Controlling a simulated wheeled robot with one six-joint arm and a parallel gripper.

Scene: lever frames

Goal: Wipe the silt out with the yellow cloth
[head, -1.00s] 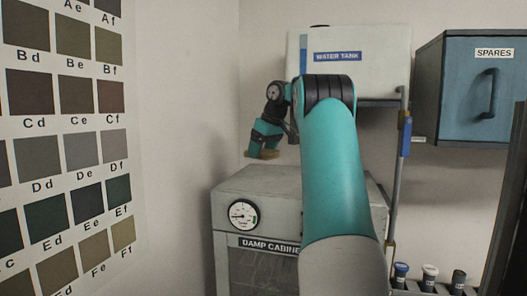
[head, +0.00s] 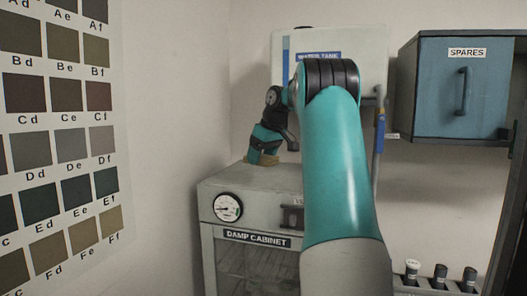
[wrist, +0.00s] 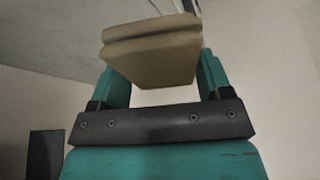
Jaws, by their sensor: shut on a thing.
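My gripper (head: 264,150) is at the back left in the head view, pointing down near the rear top of the damp cabinet (head: 258,255). It is shut on a folded, dull yellow-tan cloth (head: 262,159). In the wrist view the cloth (wrist: 150,60) looks like a thick layered pad between the two teal fingers. I cannot tell whether the cloth touches the cabinet top. A white water tank (head: 375,60) is on the wall behind, partly hidden by my arm. No silt can be made out in either view.
A blue spares box (head: 440,100) is on the wall at right. A blue-handled pipe (head: 379,130) runs down from the tank. Several small bottles (head: 440,275) stand in a rack at lower right. A colour chart (head: 60,140) covers the left wall.

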